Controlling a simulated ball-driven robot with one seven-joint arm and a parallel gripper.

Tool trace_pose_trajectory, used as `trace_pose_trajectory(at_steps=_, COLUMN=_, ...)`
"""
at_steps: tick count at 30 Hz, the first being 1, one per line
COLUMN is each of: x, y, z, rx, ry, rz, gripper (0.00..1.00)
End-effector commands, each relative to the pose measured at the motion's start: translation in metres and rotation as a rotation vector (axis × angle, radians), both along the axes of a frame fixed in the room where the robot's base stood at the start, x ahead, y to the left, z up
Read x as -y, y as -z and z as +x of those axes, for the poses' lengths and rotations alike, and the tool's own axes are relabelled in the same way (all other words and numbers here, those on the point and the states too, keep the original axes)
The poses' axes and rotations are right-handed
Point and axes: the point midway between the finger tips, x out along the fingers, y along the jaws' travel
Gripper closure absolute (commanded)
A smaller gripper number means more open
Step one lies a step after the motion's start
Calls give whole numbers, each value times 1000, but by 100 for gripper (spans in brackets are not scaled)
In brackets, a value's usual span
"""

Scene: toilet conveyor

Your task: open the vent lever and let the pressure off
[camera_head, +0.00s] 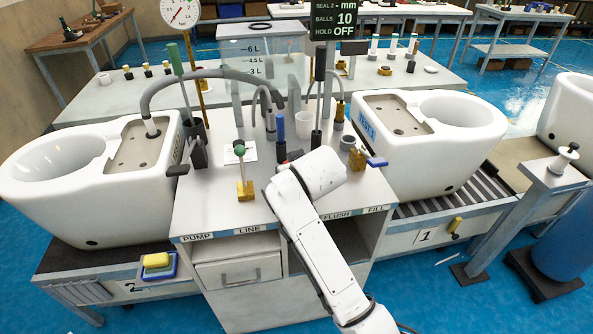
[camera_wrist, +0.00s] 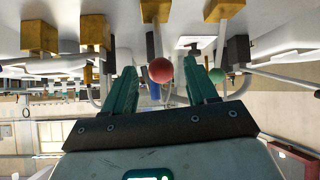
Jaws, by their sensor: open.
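In the wrist view a red ball knob (camera_wrist: 160,70) on a thin stem from a brass block (camera_wrist: 155,10) lies between the fingertips of my gripper (camera_wrist: 160,66). The two green fingers are apart, and I see no clear contact with the knob. In the head view my arm hides the red knob and the gripper's fingers. No VENT label shows; LINE (camera_head: 249,230) and FLUSH (camera_head: 335,216) stand on either side of my arm. A green-knobbed lever (camera_head: 240,150) stands on a brass block to the left. A pressure gauge (camera_head: 180,13) stands at the back left.
White toilets stand left (camera_head: 90,175) and right (camera_head: 425,135) of the grey bench (camera_head: 215,205). A blue-handled valve (camera_head: 376,162), a blue cylinder (camera_head: 281,128) and a white cup (camera_head: 304,124) are near my arm. The green knob (camera_wrist: 216,75) is close to the right finger.

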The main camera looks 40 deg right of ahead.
Motion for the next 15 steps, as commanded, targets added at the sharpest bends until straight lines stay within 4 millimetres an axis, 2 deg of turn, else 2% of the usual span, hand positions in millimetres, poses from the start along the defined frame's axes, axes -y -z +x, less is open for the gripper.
trace_pose_trajectory(at_steps=6, x=-12, y=-21, z=-22, rx=1, ry=-1, rz=-1, gripper=42)
trace_pose_trajectory(at_steps=15, x=-16, y=-28, z=-30, rx=0, ry=1, rz=-1, gripper=42)
